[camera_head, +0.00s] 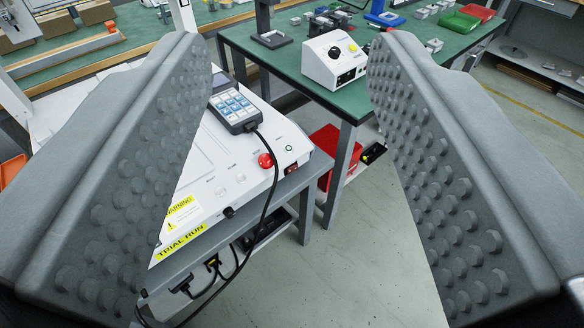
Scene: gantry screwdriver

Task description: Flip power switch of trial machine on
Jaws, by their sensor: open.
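My gripper (290,165) is open and empty, with one studded grey finger on each side of the picture. Between the fingers, lower and farther off, stands the white trial machine (215,180), marked with a yellow TRIAL RUN label (181,241). A small dark switch with a reddish part, which looks like the power switch (291,169), sits at the machine's right corner. Its on or off position is too small to tell. A red round button (265,160) is to the left of it. The left finger hides part of the machine. Neither finger touches it.
A keypad pendant (234,108) lies on the machine, with a black cable hanging over its front edge. Behind is a green-topped table (290,60) with a white control box (334,58) and several small parts. A red bin (325,150) is beneath it. The floor (375,250) at right is clear.

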